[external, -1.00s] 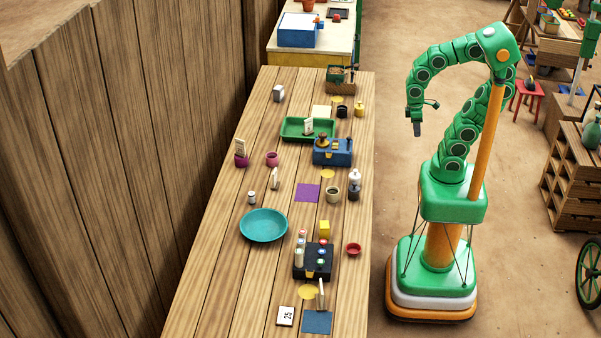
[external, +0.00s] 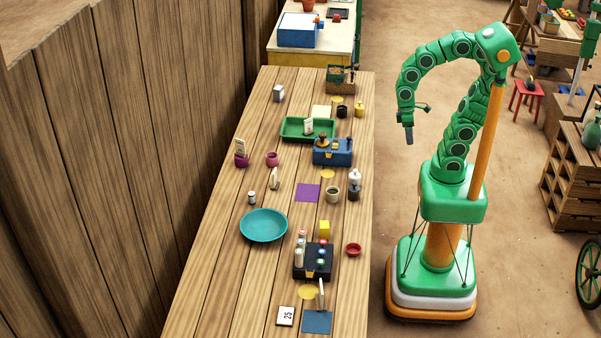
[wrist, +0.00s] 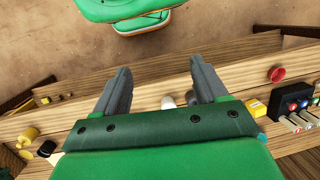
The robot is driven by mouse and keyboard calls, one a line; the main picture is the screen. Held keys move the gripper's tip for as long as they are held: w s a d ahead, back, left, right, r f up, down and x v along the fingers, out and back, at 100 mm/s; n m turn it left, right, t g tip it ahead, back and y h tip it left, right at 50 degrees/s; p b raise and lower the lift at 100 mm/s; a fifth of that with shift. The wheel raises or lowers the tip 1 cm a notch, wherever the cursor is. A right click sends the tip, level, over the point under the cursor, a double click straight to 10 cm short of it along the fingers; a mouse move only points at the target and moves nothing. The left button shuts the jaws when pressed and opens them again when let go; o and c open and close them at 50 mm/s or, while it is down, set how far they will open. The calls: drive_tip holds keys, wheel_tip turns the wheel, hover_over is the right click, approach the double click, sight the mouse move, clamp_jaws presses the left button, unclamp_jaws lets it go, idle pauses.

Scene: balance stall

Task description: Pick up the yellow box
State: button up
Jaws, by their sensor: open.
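The yellow box (external: 324,228) stands on the long wooden table, just behind the black rack of small bottles. It also shows in the wrist view (wrist: 257,108), at the right, partly covered by my gripper's housing. My gripper (external: 408,134) hangs over the floor just off the table's right edge, well above and apart from the box. In the wrist view my gripper (wrist: 162,82) is open, with nothing held between its two grey fingers.
The black rack (external: 312,262) and a red bowl (external: 353,250) are close to the box. A teal plate (external: 263,225) lies to its left. A white-topped bottle (external: 354,177) and a blue block (external: 333,152) stand farther back near the table's right edge.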

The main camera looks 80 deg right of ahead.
sight(325, 232)
drive_tip(key=w+a+f+m+g+y, duration=0.1)
drive_tip(key=w+a+f+m+y, duration=0.25)
drive_tip(key=w+a, duration=0.65)
drive_tip(key=w+a+f+m+g+y, duration=0.25)
drive_tip(key=w+a+y, duration=0.25)
drive_tip(key=w+a, duration=0.55)
drive_tip(key=w+a+f+m+t+y, duration=0.1)
drive_tip(key=w+a+f+m, duration=0.1)
drive_tip(key=w+f+m, duration=0.1)
drive_tip(key=w+a+f+m+t+y, duration=0.1)
drive_tip(key=w+a+f+m, duration=0.2)
drive_tip(key=w+f, duration=0.2)
drive_tip(key=w+a+f+m+t+y, duration=0.1)
drive_tip(key=w+a+f+m, duration=0.2)
drive_tip(key=f, duration=0.4)
drive_tip(key=shift+w+m, duration=0.3)
drive_tip(key=shift+w, duration=0.25)
drive_tip(key=shift+y, duration=0.25)
drive_tip(key=shift+x, duration=3.85)
drive_tip(key=shift+w, duration=0.1)
drive_tip(key=shift+c, duration=0.3)
drive_tip(key=c, duration=1)
